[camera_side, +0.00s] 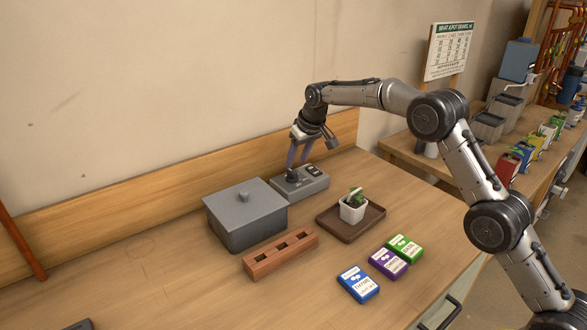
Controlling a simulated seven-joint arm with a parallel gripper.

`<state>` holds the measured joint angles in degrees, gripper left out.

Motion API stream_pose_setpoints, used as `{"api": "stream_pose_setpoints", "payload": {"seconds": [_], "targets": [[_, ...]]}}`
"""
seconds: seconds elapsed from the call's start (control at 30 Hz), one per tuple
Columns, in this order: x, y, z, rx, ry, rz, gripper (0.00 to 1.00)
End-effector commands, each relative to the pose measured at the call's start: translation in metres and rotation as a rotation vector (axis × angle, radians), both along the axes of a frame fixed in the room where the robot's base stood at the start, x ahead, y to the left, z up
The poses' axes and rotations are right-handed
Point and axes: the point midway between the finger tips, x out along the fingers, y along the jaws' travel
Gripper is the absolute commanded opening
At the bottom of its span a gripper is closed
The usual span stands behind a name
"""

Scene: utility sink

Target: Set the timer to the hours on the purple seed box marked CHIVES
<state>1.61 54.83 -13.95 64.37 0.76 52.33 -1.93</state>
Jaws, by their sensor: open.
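The purple seed box (389,263) lies flat on the bench, between a blue seed box (358,284) and a green seed box (404,247). Its label is too small to read surely here. The timer appears to be the grey box (314,183) with a dark knob (292,176) and a small dark panel, near the back wall. My gripper (297,163) points down over the knob end of it, with its fingers apart on either side of the knob. I cannot tell whether the fingers touch the knob. The panel's reading is too small to make out.
A grey lidded box (243,227) stands left of the timer. A potted seedling (353,206) sits on a brown tray (328,222).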

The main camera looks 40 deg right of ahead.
Motion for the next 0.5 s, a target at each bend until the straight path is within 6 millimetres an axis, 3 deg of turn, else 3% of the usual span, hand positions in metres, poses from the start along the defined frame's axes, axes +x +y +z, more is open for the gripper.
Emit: {"api": "stream_pose_setpoints", "payload": {"seconds": [0.2, 0.5], "targets": [[0.013, 0.000, -0.031, 0.000, -0.001, 0.000, 0.50], [0.019, 0.000, -0.044, 0.000, -0.002, 0.000, 0.50]]}}
